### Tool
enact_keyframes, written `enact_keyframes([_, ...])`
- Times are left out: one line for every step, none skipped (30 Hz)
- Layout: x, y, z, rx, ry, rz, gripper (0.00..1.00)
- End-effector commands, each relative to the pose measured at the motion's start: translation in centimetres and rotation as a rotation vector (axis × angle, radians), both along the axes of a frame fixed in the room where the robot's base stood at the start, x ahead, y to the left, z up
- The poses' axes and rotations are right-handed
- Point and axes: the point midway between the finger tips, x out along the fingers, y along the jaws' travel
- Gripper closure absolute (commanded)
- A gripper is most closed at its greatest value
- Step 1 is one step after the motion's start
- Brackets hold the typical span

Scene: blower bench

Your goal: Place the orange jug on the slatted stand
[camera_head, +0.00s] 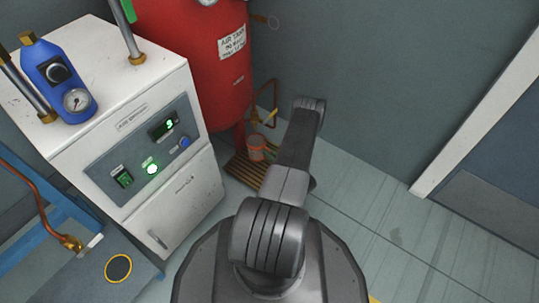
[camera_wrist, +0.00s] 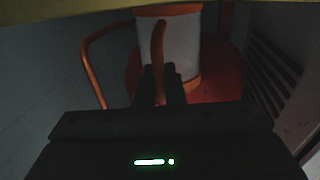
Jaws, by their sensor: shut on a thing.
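The orange jug (camera_head: 256,148) shows low by the wall below the red tank, over the slatted stand (camera_head: 238,171). In the wrist view the jug (camera_wrist: 182,52) has a pale grey body with orange bands at its rim and base, and looks upright. My gripper (camera_wrist: 163,84) has its two dark fingers shut on the jug's orange handle (camera_wrist: 159,45). In the head view my arm hides the gripper. The stand has brown slats and lies on the floor, partly hidden by my arm. I cannot tell whether the jug touches it.
A red air tank (camera_head: 205,60) stands behind the stand. A white cabinet (camera_head: 125,130) with a lit panel is close on the left. A copper pipe (camera_head: 274,97) bends beside the jug; a curved orange pipe (camera_wrist: 91,65) shows in the wrist view. Floor at right (camera_head: 400,240) is clear.

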Motion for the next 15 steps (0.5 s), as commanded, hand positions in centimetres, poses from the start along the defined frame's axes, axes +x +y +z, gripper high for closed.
enact_keyframes([0.0, 0.0, 0.02, 0.0, 0.0, 0.0, 1.0])
enact_keyframes([-0.01, 0.01, -0.03, 0.0, 0.0, 0.0, 1.0])
enact_keyframes([-0.02, 0.01, -0.16, 0.001, 0.001, 0.0, 1.0])
enact_keyframes([-0.04, 0.01, -0.27, 0.001, 0.001, 0.0, 1.0])
enact_keyframes([-0.04, 0.02, -0.27, 0.001, 0.001, 0.0, 0.87])
enact_keyframes([-0.04, 0.01, -0.24, 0.001, 0.001, 0.0, 0.79])
enact_keyframes([-0.04, 0.01, -0.24, 0.001, 0.001, 0.0, 0.73])
enact_keyframes([-0.04, 0.01, -0.23, 0.001, 0.001, 0.0, 0.69])
enact_keyframes([-0.03, 0.0, -0.23, 0.001, 0.001, 0.0, 0.69])
enact_keyframes([-0.03, 0.02, -0.23, 0.001, 0.001, 0.0, 0.69])
enact_keyframes([-0.02, 0.01, -0.23, 0.001, 0.001, 0.0, 0.69])
enact_keyframes([-0.02, 0.01, -0.23, 0.001, 0.001, 0.0, 0.69])
enact_keyframes([-0.02, 0.01, -0.23, 0.001, 0.001, 0.0, 0.69])
enact_keyframes([-0.02, 0.01, -0.23, 0.001, 0.001, 0.0, 0.69])
enact_keyframes([-0.02, 0.01, -0.21, 0.001, 0.001, 0.0, 0.69])
